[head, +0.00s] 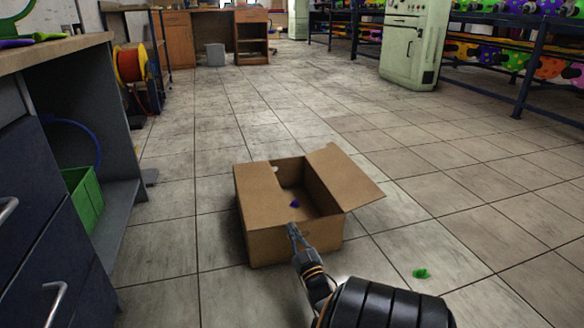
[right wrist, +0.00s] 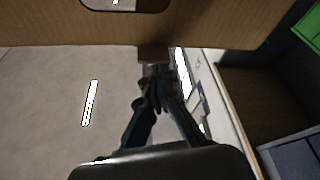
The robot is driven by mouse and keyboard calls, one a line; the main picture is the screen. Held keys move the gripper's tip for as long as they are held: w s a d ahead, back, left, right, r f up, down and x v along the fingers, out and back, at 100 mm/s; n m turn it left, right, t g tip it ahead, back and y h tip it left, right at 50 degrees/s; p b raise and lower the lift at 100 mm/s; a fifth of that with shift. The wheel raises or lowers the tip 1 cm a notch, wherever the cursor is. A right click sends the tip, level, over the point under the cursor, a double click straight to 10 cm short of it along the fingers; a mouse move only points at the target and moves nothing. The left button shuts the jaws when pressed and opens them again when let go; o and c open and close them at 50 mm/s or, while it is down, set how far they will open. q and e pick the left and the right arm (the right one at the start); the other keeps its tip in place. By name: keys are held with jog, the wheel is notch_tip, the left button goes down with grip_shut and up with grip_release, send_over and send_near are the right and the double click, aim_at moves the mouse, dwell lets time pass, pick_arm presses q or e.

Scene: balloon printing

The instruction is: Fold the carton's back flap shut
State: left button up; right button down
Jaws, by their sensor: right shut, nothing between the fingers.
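The brown carton (head: 268,243) stands on the tiled floor in the middle of the head view. Its left flap (head: 260,190) lies folded inward over the left part of the opening. Its right flap (head: 345,178) sticks outward, open. The rest of the top is open, and a small purple item (head: 294,204) shows inside. My right gripper (head: 292,228) is shut and empty at the carton's near wall; contact is unclear. In the right wrist view, the shut fingers (right wrist: 155,92) are just below a cardboard panel (right wrist: 215,32) with a hand hole. My left gripper is out of view.
A workbench with drawers (head: 45,220) and a green bin (head: 84,198) stand at the left. A green scrap (head: 421,273) lies on the floor right of the carton. A pale green cabinet (head: 414,45) and racks stand at the back right. Floor around the carton is mostly clear.

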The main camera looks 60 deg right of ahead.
jog(key=shift+f, duration=0.4)
dwell(0.3)
jog(key=shift+r, duration=0.1)
